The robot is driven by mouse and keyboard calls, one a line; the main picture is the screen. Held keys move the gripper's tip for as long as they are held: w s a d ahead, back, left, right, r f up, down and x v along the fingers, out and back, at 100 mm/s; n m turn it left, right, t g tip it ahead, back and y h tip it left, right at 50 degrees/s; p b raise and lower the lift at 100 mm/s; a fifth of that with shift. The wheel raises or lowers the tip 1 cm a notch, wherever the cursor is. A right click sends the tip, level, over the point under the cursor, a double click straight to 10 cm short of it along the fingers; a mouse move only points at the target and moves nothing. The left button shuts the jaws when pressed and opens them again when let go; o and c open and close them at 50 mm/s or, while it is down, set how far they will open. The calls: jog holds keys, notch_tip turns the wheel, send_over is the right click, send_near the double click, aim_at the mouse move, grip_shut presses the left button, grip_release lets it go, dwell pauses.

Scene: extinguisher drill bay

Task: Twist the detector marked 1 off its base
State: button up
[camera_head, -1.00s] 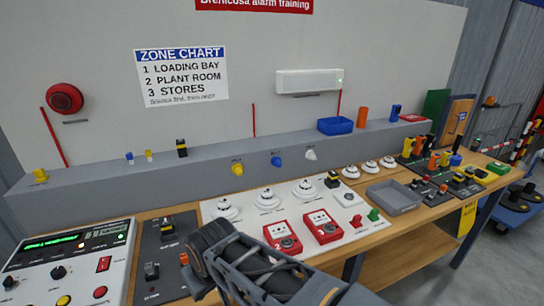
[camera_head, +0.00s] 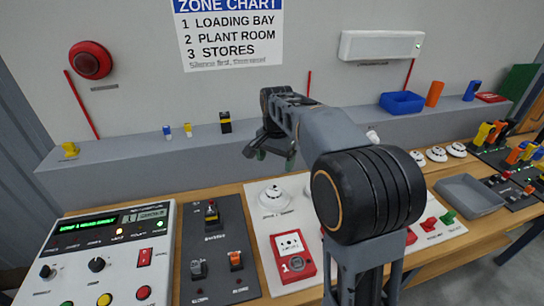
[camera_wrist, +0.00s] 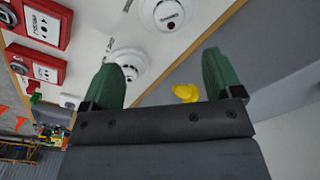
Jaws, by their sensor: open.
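In the head view a round white detector (camera_head: 274,197) sits on the white board (camera_head: 262,228). Another detector beside it on the right is mostly hidden by my arm. No number can be read on either one, so I cannot tell which is marked 1. My gripper (camera_head: 272,153) is above and behind the visible detector, near the grey ledge. In the wrist view my gripper (camera_wrist: 162,65) is open and empty, its green fingers wide apart. One detector (camera_wrist: 165,12) shows at the top edge there, and another (camera_wrist: 130,62) beside the left finger. Neither is between the fingertips.
A red call point (camera_head: 291,256) is in front of the detectors. The control panel (camera_head: 95,255) and a dark switch plate (camera_head: 217,250) lie to the left. The grey ledge (camera_head: 130,168) runs behind; a yellow knob (camera_wrist: 186,92) shows in the wrist view. A grey tray (camera_head: 470,194) is right.

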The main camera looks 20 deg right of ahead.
aim_at(273, 190)
jog(key=shift+m, duration=0.6)
jog(key=f, duration=0.4)
jog(key=w+f, duration=0.1)
jog(key=f, duration=0.4)
jog(key=w+f, duration=0.1)
jog(key=f, duration=0.4)
jog(key=shift+w+a+f, duration=0.1)
jog(key=shift+w+f, duration=0.1)
jog(key=shift+f, duration=0.05)
jog(key=shift+c, duration=0.3)
jog(key=c, duration=1)
jog(key=shift+n, duration=0.9)
jog(key=shift+n, duration=0.9)
